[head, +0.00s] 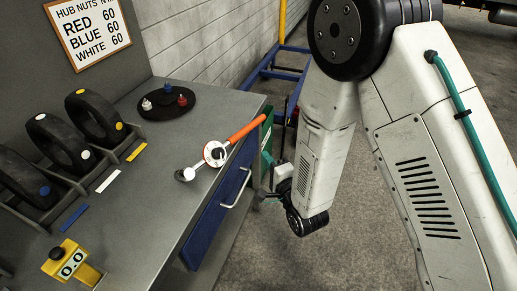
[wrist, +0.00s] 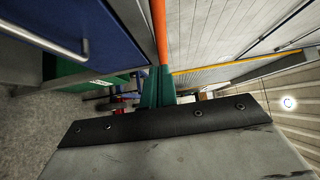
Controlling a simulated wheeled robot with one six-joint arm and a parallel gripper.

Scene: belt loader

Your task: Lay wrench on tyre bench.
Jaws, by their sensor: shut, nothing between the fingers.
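The wrench (head: 246,130) has an orange handle, a round white dial and a metal head. It lies on the grey tyre bench (head: 150,215) near its right edge, with the handle end reaching out past the edge. In the wrist view the orange handle (wrist: 158,35) runs from the top down to my fingers. My gripper (head: 268,163) is low beside the bench's right end, partly hidden by it. Its teal fingers (wrist: 157,85) are shut with nothing held, close to the handle's end. Whether they touch it I cannot tell.
Several tyres (head: 95,117) stand in a rack at the bench's left. A dark round plate (head: 168,105) with coloured pegs lies at the back. A blue drawer (head: 215,220) with a handle is under the bench edge.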

